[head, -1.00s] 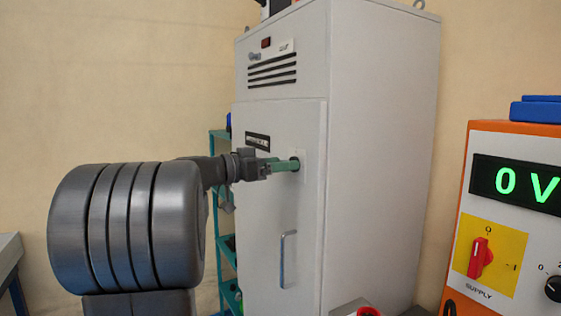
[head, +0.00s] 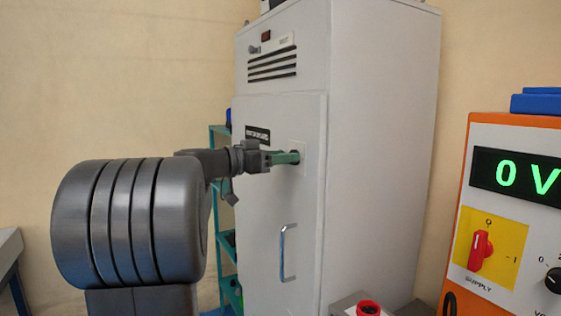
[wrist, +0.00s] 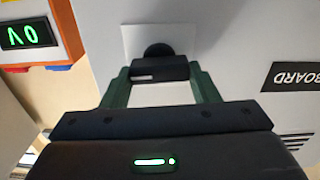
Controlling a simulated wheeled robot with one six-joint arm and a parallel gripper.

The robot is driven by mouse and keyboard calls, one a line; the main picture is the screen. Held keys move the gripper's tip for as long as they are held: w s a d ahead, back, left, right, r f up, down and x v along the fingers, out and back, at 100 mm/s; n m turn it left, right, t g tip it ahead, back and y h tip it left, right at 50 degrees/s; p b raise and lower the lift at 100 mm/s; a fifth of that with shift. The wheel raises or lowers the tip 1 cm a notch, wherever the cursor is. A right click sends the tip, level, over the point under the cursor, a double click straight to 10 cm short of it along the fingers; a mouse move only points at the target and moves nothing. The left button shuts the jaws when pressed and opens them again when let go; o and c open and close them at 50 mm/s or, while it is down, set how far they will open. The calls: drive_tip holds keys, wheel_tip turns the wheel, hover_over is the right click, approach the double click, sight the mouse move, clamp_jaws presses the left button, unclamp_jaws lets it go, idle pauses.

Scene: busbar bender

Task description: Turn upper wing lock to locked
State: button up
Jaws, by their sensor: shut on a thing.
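The upper wing lock (wrist: 160,71) is a small black knob with a white mark, on a pale square plate on the cabinet door. My gripper (wrist: 160,76) is shut on it, with one green finger on each side. In the wrist view the knob's bar lies across the picture between the fingertips. In the head view my gripper (head: 295,157) reaches the door's upper right part from the left. The fingers mostly hide the lock there.
The tall grey cabinet (head: 380,150) has a vertical door handle (head: 283,252) below the lock. An orange-framed supply unit (head: 500,215) with a red switch and a display reading 0 V stands at right. A teal shelf (head: 220,140) is behind, left of the cabinet.

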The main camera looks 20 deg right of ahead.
drive_tip(key=shift+f+m+b, duration=0.15)
drive_tip(key=shift+m+b, duration=0.25)
drive_tip(key=shift+b, duration=0.7)
drive_tip(key=o, duration=1.4)
drive_tip(key=shift+r, duration=0.2)
drive_tip(key=a, duration=0.4)
drive_tip(key=a+b, duration=0.1)
drive_tip(key=a, duration=0.4)
drive_tip(key=s+a, duration=0.1)
drive_tip(key=a, duration=0.3)
drive_tip(key=shift+a+b, duration=0.35)
drive_tip(key=shift+a, duration=0.05)
drive_tip(key=shift+d, duration=0.15)
